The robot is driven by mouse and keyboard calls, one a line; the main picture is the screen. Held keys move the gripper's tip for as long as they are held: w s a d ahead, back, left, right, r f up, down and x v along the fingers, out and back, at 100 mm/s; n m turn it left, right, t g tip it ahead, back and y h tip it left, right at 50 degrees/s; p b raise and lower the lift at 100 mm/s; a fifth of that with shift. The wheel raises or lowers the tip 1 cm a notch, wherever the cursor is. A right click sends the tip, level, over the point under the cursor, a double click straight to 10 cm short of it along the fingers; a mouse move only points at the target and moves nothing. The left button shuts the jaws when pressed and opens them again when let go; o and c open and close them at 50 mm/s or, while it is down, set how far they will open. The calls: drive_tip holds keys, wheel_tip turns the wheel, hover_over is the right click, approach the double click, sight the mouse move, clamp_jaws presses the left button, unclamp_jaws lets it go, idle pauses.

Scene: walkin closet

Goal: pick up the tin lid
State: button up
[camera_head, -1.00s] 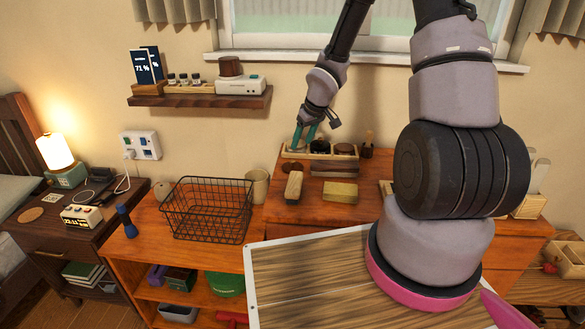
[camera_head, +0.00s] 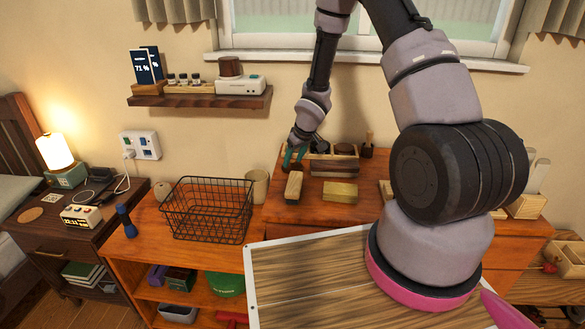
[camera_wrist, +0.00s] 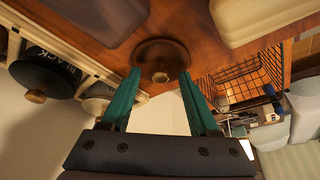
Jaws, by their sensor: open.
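The tin lid (camera_wrist: 160,58) looks like a round, dark brown disc with a lighter knob, lying on the orange-brown dresser top in the wrist view. My gripper (camera_wrist: 161,80) is open, its teal fingers either side of the knob's line in the picture. The lid lies just beyond the fingertips, and nothing is held between them. In the head view my gripper (camera_head: 293,157) is low over the dresser's back left, beside the tin rack. I cannot make out the lid there; the gripper may hide it.
A rack of tins (camera_head: 344,149) stands close to the right of the gripper in the head view; one dark tin (camera_wrist: 45,70) reads "BLACK". Two blocks (camera_head: 293,186) (camera_head: 340,192) lie in front. A wire basket (camera_head: 207,208) and a beige cup (camera_head: 257,186) stand left.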

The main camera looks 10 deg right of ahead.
clamp_jaws()
drive_tip(key=shift+r, duration=0.1)
